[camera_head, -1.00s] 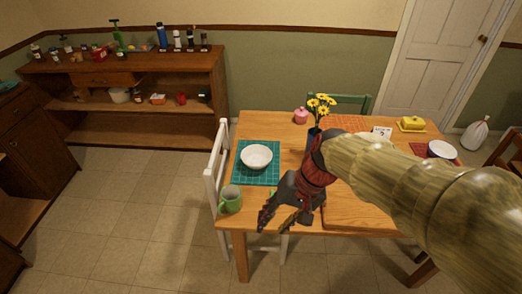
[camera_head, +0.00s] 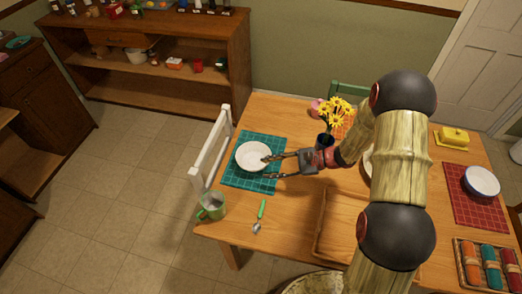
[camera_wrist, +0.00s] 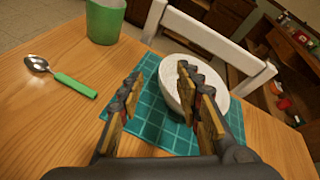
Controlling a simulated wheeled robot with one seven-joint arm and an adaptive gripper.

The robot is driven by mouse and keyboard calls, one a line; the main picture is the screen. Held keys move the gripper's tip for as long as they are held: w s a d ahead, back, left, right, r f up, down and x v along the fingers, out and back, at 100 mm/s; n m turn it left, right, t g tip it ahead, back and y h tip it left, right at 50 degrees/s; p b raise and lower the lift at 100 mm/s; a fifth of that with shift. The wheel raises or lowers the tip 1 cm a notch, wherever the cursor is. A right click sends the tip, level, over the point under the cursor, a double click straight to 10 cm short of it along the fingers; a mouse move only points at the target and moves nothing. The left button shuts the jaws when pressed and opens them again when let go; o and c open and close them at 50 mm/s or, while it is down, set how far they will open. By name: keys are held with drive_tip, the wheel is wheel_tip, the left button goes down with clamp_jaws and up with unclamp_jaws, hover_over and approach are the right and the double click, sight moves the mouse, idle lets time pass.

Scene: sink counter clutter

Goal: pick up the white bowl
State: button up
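The white bowl (camera_head: 250,153) sits upright on the teal gridded placemat (camera_head: 236,180) at the table's left side. My gripper (camera_head: 267,167) is open and empty, reaching in from the right at the bowl's right edge. In the wrist view the bowl (camera_wrist: 213,88) lies right of centre. The right finger of my gripper (camera_wrist: 158,77) overlaps the bowl's near rim there, while the left finger is over the placemat, clear of the bowl. I cannot tell whether the right finger touches the bowl or is only above it.
A green mug (camera_head: 212,207) and a green-handled spoon (camera_head: 260,216) lie nearby at the table's front left. A white chair (camera_head: 208,150) stands against the left edge. A dark vase with yellow flowers (camera_head: 338,113) is behind my arm. Another bowl (camera_head: 482,181) sits on a red mat.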

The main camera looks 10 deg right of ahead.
sight(254, 160)
drive_tip(key=shift+w+d+f, duration=0.15)
drive_tip(key=shift+w+f, duration=0.3)
drive_tip(key=shift+w, duration=0.05)
drive_tip(key=b+x, duration=0.2)
drive_tip(key=x, duration=0.5)
drive_tip(key=shift+w+f+b, duration=0.2)
drive_tip(key=shift+w+b, duration=0.05)
drive_tip(key=shift+b, duration=0.1)
drive_tip(key=shift+c, duration=0.5)
drive_tip(key=c, duration=0.8)
clamp_jaws()
